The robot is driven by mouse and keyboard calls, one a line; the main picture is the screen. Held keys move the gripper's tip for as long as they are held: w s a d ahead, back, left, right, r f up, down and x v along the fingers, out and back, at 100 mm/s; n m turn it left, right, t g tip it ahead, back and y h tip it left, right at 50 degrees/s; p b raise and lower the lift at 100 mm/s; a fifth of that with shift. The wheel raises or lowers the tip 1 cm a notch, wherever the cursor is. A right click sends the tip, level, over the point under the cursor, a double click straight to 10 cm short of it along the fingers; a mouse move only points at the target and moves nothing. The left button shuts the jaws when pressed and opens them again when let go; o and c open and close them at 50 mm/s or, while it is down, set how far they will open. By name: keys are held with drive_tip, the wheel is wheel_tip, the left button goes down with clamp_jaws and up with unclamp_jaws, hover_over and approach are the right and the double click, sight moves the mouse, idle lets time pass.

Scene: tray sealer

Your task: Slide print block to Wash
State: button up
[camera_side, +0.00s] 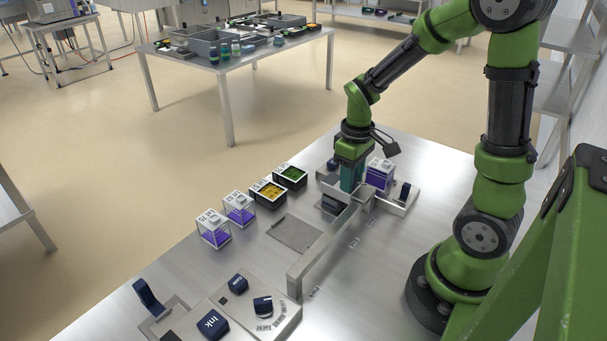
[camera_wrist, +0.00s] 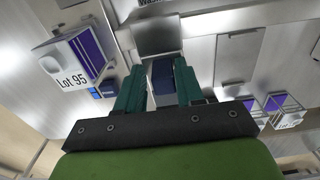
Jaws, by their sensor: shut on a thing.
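My gripper (camera_side: 350,190) points down at the far end of a raised metal rail (camera_side: 325,242). Its teal fingers (camera_wrist: 160,90) are closed on a dark blue grip in the wrist view. I take this grip to be part of the print block (camera_wrist: 162,76); a grey metal body adjoins it. In the side view a dark block (camera_side: 331,204) shows low beside the fingers, partly hidden by the rail. A label that seems to read Wash (camera_wrist: 150,2) is cut off at the top of the wrist view. Small labels along the rail are too small to read.
A clear box with purple contents, marked Lot 95 (camera_wrist: 72,62), stands close to my gripper (camera_side: 380,174). Two similar boxes (camera_side: 213,228) and two black trays (camera_side: 268,193) stand left. An ink control panel (camera_side: 240,312) lies at the front. A flat plate (camera_side: 294,233) lies beside the rail.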

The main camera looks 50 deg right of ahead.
drive_tip(key=shift+s+f, duration=0.1)
drive_tip(key=shift+f, duration=0.35)
drive_tip(key=o, duration=0.6)
drive_tip(key=shift+d+r, duration=0.2)
drive_tip(key=shift+r, duration=3.45)
drive_tip(key=s+a+r+m+t+y, duration=0.1)
drive_tip(key=s+a+r+m+t, duration=0.1)
drive_tip(key=a+r, duration=0.3)
drive_tip(key=s+a+r+m+t+y, duration=0.1)
drive_tip(key=s+a+r+t, duration=0.1)
drive_tip(key=a+r+t, duration=0.3)
drive_tip(key=a, duration=0.3)
drive_tip(key=shift+s+m, duration=0.4)
